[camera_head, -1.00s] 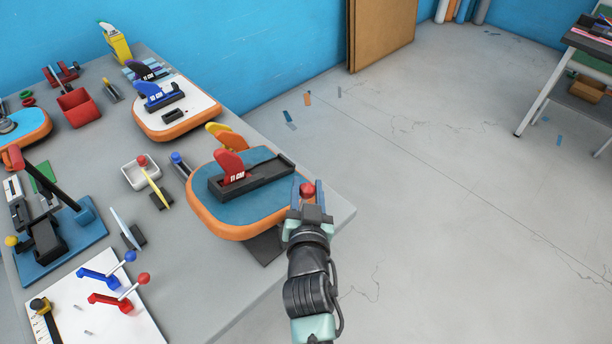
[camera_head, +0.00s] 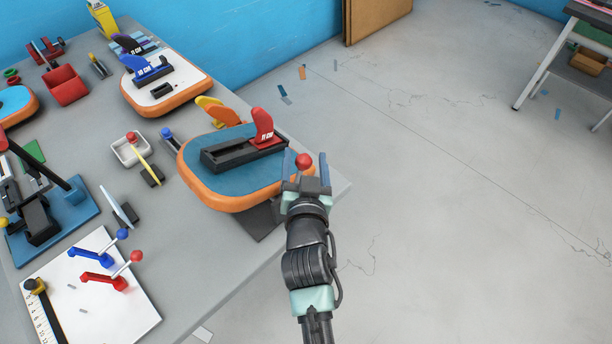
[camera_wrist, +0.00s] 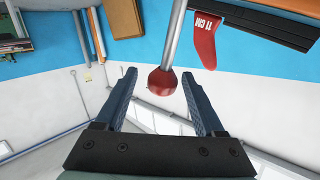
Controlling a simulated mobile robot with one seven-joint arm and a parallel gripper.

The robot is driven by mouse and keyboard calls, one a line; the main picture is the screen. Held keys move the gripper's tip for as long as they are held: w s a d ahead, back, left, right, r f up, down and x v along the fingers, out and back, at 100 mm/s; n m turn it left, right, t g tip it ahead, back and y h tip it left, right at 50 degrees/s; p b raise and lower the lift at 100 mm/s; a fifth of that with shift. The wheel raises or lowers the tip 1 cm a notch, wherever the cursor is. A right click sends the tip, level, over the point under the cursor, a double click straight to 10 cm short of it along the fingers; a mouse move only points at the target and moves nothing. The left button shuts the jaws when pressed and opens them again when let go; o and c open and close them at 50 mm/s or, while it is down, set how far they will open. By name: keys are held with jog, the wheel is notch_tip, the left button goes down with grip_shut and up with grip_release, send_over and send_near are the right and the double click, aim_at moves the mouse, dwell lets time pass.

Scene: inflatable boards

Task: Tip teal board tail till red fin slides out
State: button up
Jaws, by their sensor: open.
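The teal board (camera_head: 217,182), with an orange edge, sits at the near right of the bench. A long black fin box (camera_head: 225,154) lies on it. The red fin (camera_head: 263,125), marked 11 CM, stands upright at the box's right end, nearest my gripper. It also shows in the wrist view (camera_wrist: 205,43) at the end of the box. My gripper (camera_head: 306,164) is open beside the board's right edge. A red ball knob (camera_wrist: 162,82) on a metal rod lies between its fingers, with gaps on both sides. The fin's base in the slot is hard to make out.
A yellow-orange fin (camera_head: 214,109) stands behind the teal board. A white tray (camera_head: 126,150) and lever clamps (camera_head: 104,265) are to the left.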

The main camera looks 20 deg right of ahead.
jog(key=b+v, duration=0.3)
jog(key=v, duration=0.9)
jog(key=shift+s, duration=0.2)
jog(key=shift+a, duration=0.1)
